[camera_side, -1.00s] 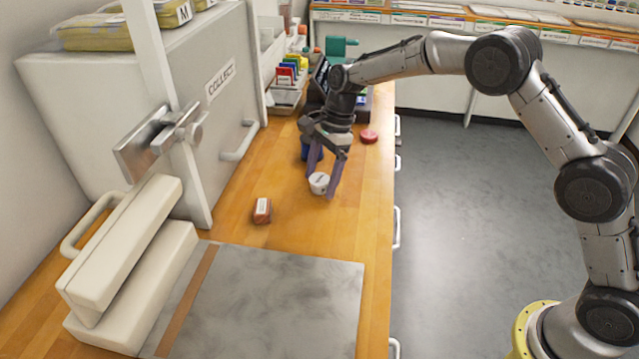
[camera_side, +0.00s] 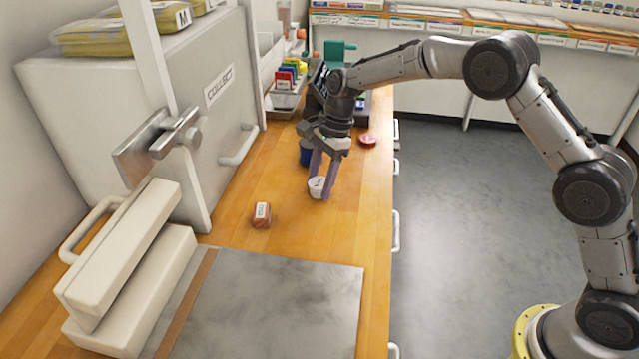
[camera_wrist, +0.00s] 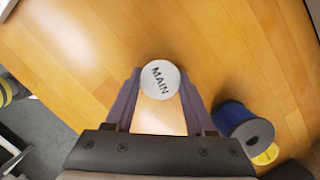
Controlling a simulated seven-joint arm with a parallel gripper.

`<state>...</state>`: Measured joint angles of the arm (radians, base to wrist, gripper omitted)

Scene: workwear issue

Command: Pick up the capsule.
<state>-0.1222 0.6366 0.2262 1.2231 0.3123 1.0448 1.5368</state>
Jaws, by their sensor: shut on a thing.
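The capsule (camera_side: 316,188) is a small white round piece on the wooden counter; in the wrist view its pale top (camera_wrist: 160,79) reads MAIN. My gripper (camera_side: 321,184) points down with its purple fingers on either side of the capsule, and it is shut on it. In the wrist view the fingertips of my gripper (camera_wrist: 159,87) meet the capsule's left and right sides. The capsule appears to be at counter level; I cannot tell whether any gap lies under it.
A blue spool-like thing (camera_wrist: 240,125) stands close to my right finger in the wrist view. A brown block with a white label (camera_side: 261,215) lies nearer the side camera. A red disc (camera_side: 368,139) lies behind. A grey mat (camera_side: 285,300) is in front, bare.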

